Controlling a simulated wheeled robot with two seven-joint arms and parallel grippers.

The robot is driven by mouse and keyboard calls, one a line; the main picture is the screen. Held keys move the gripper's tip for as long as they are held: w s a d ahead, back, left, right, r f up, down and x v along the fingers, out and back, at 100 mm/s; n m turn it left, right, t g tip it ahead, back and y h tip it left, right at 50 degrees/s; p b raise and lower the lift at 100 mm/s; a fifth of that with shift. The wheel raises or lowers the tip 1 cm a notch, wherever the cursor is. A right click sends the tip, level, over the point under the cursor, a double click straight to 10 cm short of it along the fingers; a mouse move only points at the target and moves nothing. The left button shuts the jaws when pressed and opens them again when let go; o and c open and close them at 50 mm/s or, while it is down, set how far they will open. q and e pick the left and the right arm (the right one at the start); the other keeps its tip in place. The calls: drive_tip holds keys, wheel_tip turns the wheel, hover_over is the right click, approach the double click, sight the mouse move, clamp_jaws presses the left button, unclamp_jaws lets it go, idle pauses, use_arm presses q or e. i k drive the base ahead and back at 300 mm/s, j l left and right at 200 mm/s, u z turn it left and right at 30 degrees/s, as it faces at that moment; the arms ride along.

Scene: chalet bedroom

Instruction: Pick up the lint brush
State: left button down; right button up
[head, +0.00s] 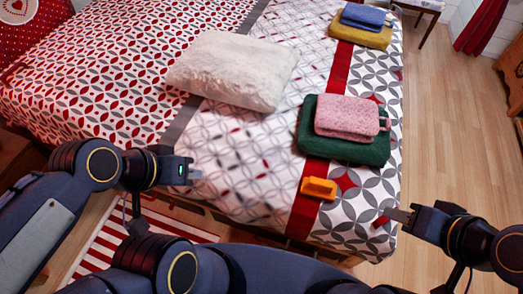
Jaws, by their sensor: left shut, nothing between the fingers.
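A small orange object (319,188) lies on the bed near its front edge, on the red stripe. It may be the lint brush, but its shape is too small to tell. My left gripper (198,175) is shut and empty over the front edge of the bed, well to the left of the orange object. My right gripper (390,217) is at the bed's front right corner, to the right of and apart from the orange object. A small red patch shows at its fingertips; I cannot tell whether it is bedspread pattern or a thing. Its opening is unclear.
The patterned bed (240,165) bears a white pillow (233,70). A pink towel (347,116) lies on a green one (372,151), behind the orange object. Blue (363,16) and yellow (372,38) folded cloths lie farther back. Wooden floor (450,130) is clear at right.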

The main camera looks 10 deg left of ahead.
sight(312, 187)
drive_tip(key=j+z, duration=0.35)
drive_tip(key=j, duration=1)
